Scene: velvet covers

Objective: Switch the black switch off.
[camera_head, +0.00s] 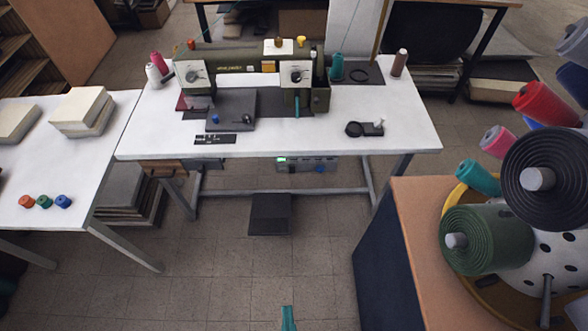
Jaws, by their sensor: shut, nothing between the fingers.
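A green sewing machine (232,62) stands on a white table ahead of me. Its front carries a white plate with a dark round control (195,77) on the left and a similar plate with a dark control (297,77) on the right. Under the tabletop hangs a grey box (306,165) with a small green light at its left end. I cannot tell which of these is the black switch, nor its position; the details are too small. My gripper (288,318), teal, shows at the bottom edge, shut and empty, well short of the table.
The white table (390,140) holds thread spools and a black round item (354,129). A dark pedal (270,214) lies beneath it. A second white table (110,130) with stacked blocks is at left. An orange-topped cabinet (420,250) with large spools stands at right. The floor between is clear.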

